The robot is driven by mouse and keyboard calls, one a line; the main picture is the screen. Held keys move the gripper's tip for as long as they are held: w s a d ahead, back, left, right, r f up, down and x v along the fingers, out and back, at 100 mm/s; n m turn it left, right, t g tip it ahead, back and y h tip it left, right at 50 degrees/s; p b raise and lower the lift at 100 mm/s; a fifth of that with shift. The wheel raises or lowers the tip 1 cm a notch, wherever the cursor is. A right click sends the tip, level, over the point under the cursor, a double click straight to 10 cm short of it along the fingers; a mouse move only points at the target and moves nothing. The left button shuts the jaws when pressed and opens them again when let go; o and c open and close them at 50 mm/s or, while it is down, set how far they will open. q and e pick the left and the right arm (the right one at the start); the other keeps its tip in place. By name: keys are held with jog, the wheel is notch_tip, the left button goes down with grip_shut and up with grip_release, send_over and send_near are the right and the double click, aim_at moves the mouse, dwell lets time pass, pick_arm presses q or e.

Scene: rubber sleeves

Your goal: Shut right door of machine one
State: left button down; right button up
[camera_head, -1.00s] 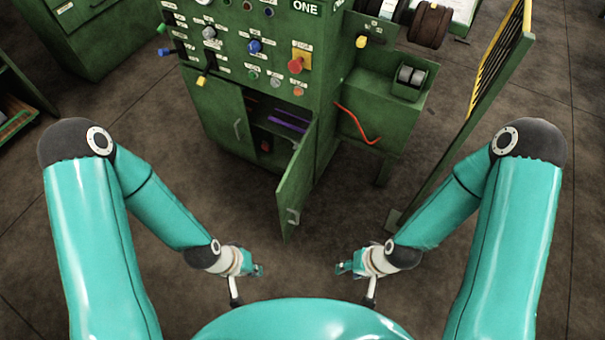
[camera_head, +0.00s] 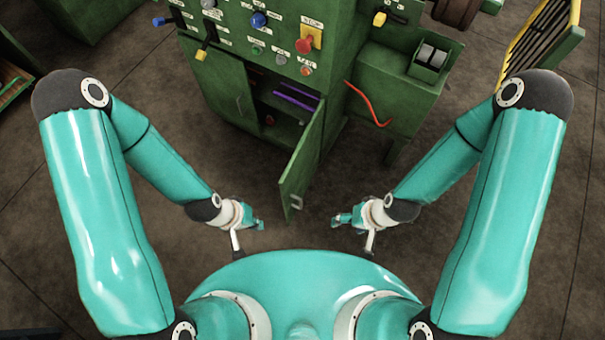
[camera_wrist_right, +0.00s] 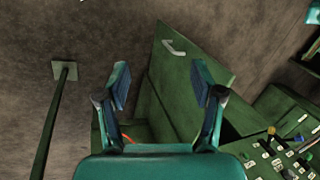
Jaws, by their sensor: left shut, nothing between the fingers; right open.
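Machine one is a green cabinet (camera_head: 345,42) with a control panel, at the top middle of the head view. Its right door (camera_head: 303,155) stands swung open toward me, with a small pale handle (camera_head: 297,202) near its lower end. Its left door (camera_head: 222,88) looks shut. In the right wrist view the open door (camera_wrist_right: 188,70) lies beyond the fingers, its handle (camera_wrist_right: 173,48) near the top. My left gripper (camera_head: 258,223) is shut and empty, left of the door. My right gripper (camera_head: 340,219) is open and empty, right of the door; it also shows in the right wrist view (camera_wrist_right: 168,85). Neither touches the door.
Inside the cabinet are purple bars (camera_head: 296,98). A red curved lever (camera_head: 368,104) sticks out at the machine's right side. A yellow-edged guard panel (camera_head: 540,45) stands at the upper right. The floor around the door is clear.

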jog(key=shift+o, duration=0.6)
